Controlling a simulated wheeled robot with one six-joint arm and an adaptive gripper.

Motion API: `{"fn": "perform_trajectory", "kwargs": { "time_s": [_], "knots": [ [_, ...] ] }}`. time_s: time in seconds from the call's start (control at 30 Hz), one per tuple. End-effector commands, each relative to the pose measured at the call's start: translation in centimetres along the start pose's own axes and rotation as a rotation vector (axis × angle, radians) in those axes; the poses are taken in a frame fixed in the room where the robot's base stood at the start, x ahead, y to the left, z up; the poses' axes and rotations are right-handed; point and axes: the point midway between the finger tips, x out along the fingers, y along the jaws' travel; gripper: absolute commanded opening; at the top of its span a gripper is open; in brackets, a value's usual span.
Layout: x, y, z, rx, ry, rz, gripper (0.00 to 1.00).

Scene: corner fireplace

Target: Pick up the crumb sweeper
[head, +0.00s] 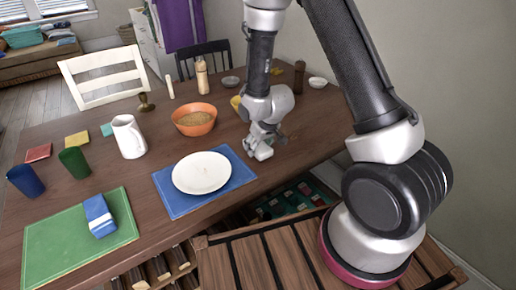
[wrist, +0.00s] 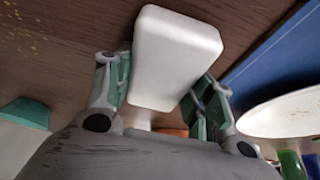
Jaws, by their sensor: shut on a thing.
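The crumb sweeper (wrist: 176,58) shows in the wrist view as a white, rounded block between the green-padded fingers of my gripper (wrist: 163,98). The fingers are shut on it, one on each side. In the head view my gripper (head: 262,143) is low over the wooden table, right of the blue placemat. There the sweeper is hard to tell apart from the pale gripper. Whether it touches the table is not clear.
A white plate (head: 202,172) lies on the blue placemat (head: 241,170) just left of my gripper. An orange bowl (head: 195,120) stands behind the plate, with a white pitcher (head: 129,137) further left. Small crumbs (wrist: 38,38) lie on the table (head: 70,126).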

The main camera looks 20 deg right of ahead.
Motion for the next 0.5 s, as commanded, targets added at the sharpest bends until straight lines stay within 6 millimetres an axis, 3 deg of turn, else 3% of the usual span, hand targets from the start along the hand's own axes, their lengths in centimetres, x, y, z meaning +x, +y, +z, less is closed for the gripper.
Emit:
{"fn": "perform_trajectory", "kwargs": {
  "time_s": [0.27, 0.5],
  "knots": [
    [-0.3, 0.2, 0.3, 0.004, -0.012, 0.002, 0.27],
    [-4.3, 0.1, -1.6, 0.003, -0.003, 0.001, 0.27]
  ]
}}
